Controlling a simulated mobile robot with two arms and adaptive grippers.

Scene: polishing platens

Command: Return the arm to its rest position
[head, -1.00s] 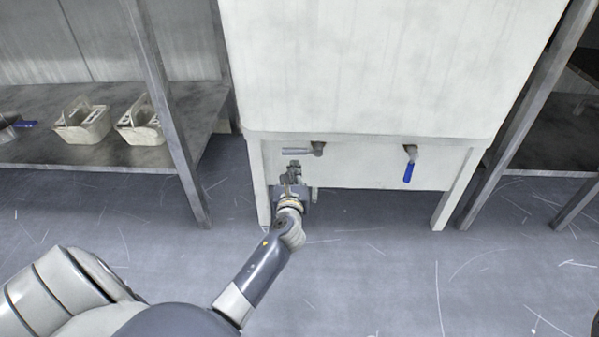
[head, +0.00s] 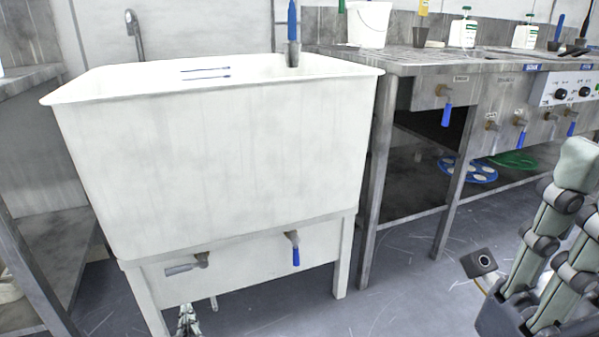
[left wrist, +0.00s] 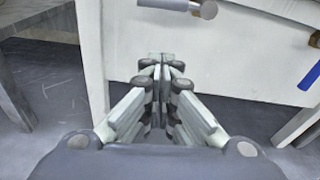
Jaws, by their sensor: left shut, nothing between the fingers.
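My left gripper (head: 188,322) shows at the bottom edge of the head view, low in front of the white sink. In the left wrist view the left gripper (left wrist: 165,68) has its pale fingers together with nothing between them, pointing at the sink's front panel. A grey lever (head: 184,268) lies sideways above it and apart from it. A larger gripper (head: 590,185), which looks like my right one, stands fingers up at the right edge. It is partly cut off, so its opening cannot be told.
The white sink (head: 210,160) has a blue lever (head: 296,255) hanging down. A metal bench (head: 375,160) to its right carries a white bucket (head: 369,24) and bottles. Blue (head: 468,169) and green discs (head: 513,160) lie on its lower shelf. Open floor (head: 390,290) lies in front.

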